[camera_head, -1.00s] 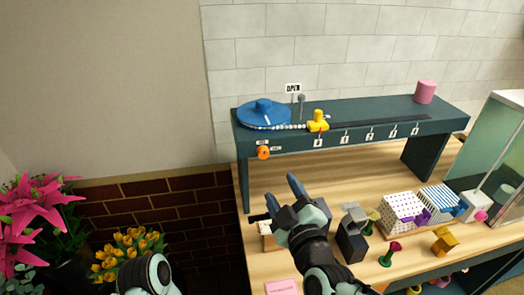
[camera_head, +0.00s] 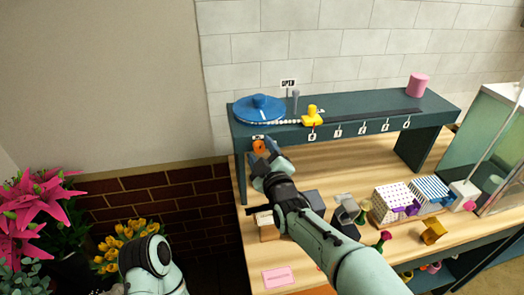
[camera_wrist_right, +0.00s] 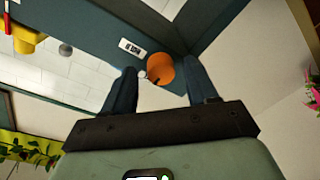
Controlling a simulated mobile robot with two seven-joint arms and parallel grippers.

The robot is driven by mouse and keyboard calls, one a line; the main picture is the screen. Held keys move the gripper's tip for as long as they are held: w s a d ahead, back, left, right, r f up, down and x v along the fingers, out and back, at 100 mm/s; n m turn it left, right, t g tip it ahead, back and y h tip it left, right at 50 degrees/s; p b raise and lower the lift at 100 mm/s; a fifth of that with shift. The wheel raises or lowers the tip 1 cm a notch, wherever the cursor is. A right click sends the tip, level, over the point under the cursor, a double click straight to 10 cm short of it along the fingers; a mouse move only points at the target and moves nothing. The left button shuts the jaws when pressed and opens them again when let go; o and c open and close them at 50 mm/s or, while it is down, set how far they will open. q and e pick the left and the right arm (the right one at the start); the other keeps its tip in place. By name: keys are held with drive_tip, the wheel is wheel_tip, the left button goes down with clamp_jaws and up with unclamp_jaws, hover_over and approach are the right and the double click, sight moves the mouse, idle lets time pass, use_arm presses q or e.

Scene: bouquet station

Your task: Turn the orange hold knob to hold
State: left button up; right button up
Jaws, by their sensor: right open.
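The orange hold knob (camera_head: 259,146) sits on the front edge of the dark green raised shelf (camera_head: 370,114), near its left end. It also shows in the right wrist view (camera_wrist_right: 161,69), just beyond and between the fingertips. My right gripper (camera_wrist_right: 163,82) is open, with one finger on each side of the knob's line; I cannot tell whether they touch it. In the head view my right gripper (camera_head: 264,156) partly covers the knob. A small white label (camera_wrist_right: 131,47) is beside the knob. My left arm shows at the bottom left, its gripper out of view.
A blue hat-shaped disc (camera_head: 260,109), a yellow piece (camera_head: 312,115) and a pink cylinder (camera_head: 418,85) stand on the shelf. Patterned boxes (camera_head: 391,203), a yellow block (camera_head: 434,232) and a pink card (camera_head: 281,277) are on the wooden table. Flowers (camera_head: 128,243) stand at the left.

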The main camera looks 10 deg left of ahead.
drive_tip(key=shift+c, duration=0.3)
drive_tip(key=c, duration=1)
